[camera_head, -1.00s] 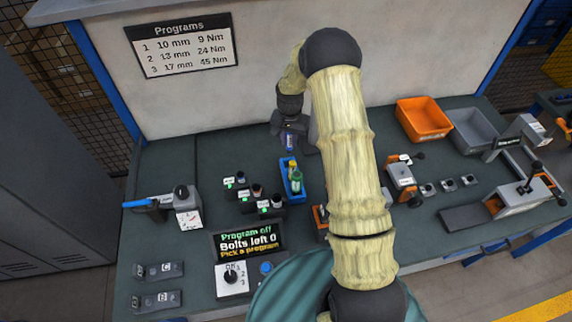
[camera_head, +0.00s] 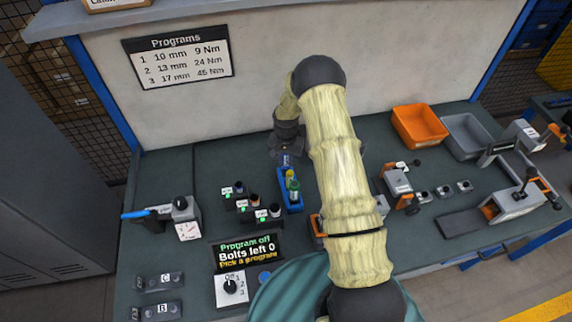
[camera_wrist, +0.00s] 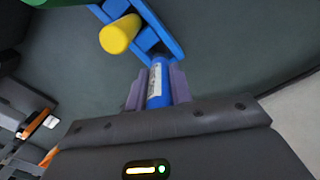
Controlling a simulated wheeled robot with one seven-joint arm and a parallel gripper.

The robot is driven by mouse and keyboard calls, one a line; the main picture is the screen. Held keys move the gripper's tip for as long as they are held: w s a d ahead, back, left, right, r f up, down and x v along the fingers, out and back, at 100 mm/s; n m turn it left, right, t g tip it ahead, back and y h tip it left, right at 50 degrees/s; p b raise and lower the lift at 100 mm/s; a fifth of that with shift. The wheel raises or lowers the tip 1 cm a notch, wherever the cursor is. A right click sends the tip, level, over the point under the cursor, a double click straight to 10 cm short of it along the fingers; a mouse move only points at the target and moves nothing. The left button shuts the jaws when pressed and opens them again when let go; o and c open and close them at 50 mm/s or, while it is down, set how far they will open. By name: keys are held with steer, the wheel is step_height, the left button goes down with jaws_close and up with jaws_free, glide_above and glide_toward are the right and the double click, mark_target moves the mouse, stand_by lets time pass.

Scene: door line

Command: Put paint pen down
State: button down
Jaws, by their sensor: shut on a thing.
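My gripper (camera_wrist: 156,92) is shut on the blue paint pen (camera_wrist: 157,77), which has a white label. In the head view the pen (camera_head: 286,161) shows just below my gripper (camera_head: 286,152), at the far end of the blue rack (camera_head: 291,204). In the wrist view the pen's far end meets the end compartment of the blue rack (camera_wrist: 163,27); I cannot tell how deep it sits. A yellow pen (camera_wrist: 120,35) stands in the rack beside it. A green pen (camera_head: 294,188) stands in the rack too.
Several dark sockets on stands (camera_head: 253,203) with green lights are left of the rack. A display (camera_head: 246,251) reads "Bolts left 0". An orange bin (camera_head: 418,122) and a grey bin (camera_head: 468,136) stand at the back right.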

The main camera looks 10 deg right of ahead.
mark_target(286, 166)
steer(key=shift+f, duration=0.1)
steer(key=shift+f+p, duration=0.8)
steer(key=shift+f, duration=1.2)
steer(key=c, duration=1.2)
jaws_free()
steer(key=shift+c, duration=0.2)
steer(key=shift+r, duration=0.1)
step_height(286, 166, up, 12)
steer(key=b, duration=0.4)
steer(key=shift+b, duration=0.35)
